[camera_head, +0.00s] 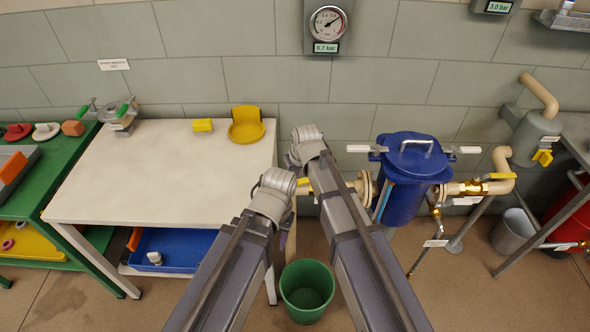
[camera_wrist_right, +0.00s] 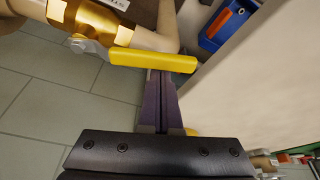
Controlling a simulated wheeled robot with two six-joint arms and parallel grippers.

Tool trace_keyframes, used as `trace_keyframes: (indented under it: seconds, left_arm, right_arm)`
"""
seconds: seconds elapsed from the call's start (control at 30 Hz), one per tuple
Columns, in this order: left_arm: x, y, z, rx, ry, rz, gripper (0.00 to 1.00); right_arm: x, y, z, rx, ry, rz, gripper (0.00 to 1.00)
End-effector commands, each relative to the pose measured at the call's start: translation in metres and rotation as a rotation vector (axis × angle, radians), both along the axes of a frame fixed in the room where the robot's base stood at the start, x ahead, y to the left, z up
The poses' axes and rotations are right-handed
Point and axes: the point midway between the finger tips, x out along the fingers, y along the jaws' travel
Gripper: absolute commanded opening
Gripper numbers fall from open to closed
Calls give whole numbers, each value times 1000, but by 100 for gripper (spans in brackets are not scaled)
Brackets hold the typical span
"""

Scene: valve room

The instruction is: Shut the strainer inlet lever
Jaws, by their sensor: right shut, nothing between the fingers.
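The blue strainer (camera_head: 408,185), with a lid and a grey handle, stands against the wall right of my arms. A flanged tan pipe (camera_head: 361,189) enters its left side. The right wrist view shows a brass valve (camera_wrist_right: 90,22) on a tan pipe with a yellow lever (camera_wrist_right: 152,61). The lever lies roughly along the pipe in that view. My right gripper (camera_wrist_right: 163,82) is shut and empty, its fingertips close against the lever's lower side; I cannot tell whether they touch. In the head view my arms largely hide this valve. My left gripper is hidden behind its wrist.
Another yellow lever (camera_head: 494,176) sits on the outlet pipe right of the strainer. A green bucket (camera_head: 307,291) stands on the floor below my arms. A white table (camera_head: 160,175) is to the left. A pressure gauge (camera_head: 328,23) hangs on the wall above.

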Motion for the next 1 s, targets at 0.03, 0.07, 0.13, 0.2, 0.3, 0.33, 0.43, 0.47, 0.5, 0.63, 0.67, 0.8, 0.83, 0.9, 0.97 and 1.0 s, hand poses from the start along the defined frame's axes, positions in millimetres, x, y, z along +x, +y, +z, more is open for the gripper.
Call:
trace_keyframes:
  seconds: [0.03, 0.07, 0.13, 0.2, 0.3, 0.33, 0.43, 0.47, 0.5, 0.63, 0.67, 0.8, 0.83, 0.9, 0.97, 1.0]
  left_arm:
    - [0, 0, 0, 0, 0, 0, 50]
    - [0, 0, 0, 0, 0, 0, 50]
    - [0, 0, 0, 0, 0, 0, 50]
    - [0, 0, 0, 0, 0, 0, 50]
    - [0, 0, 0, 0, 0, 0, 50]
    - [0, 0, 0, 0, 0, 0, 50]
    - [0, 0, 0, 0, 0, 0, 50]
    - [0, 0, 0, 0, 0, 0, 50]
    - [0, 0, 0, 0, 0, 0, 50]
    - [0, 0, 0, 0, 0, 0, 50]
    - [0, 0, 0, 0, 0, 0, 50]
    - [0, 0, 0, 0, 0, 0, 50]
    - [0, 0, 0, 0, 0, 0, 50]
    - [0, 0, 0, 0, 0, 0, 50]
    - [0, 0, 0, 0, 0, 0, 50]
    - [0, 0, 0, 0, 0, 0, 50]
  right_arm:
    - [-8, -2, 0, 1, 1, 44, 0]
    - [-10, -3, 0, 1, 1, 72, 0]
    - [-16, -5, 0, 1, 1, 138, 0]
    - [-23, -8, 0, 2, 1, 204, 0]
    - [-31, -12, 0, 2, 2, 300, 0]
    - [-33, -13, 0, 0, 1, 328, 0]
    - [-41, -19, 0, 1, 2, 422, 0]
    - [-43, -20, 0, 1, 2, 451, 0]
    - [-46, -23, 0, 2, 1, 488, 0]
    - [-55, -31, 0, 1, 2, 613, 0]
    - [-56, -33, 0, 1, 1, 640, 0]
    - [-64, -44, 0, 1, 2, 772, 0]
    - [-65, -46, 0, 2, 1, 799, 0]
    - [-68, -51, 0, 2, 2, 861, 0]
    - [-71, -55, 0, 1, 2, 912, 0]
    - [-72, -59, 0, 1, 2, 945, 0]
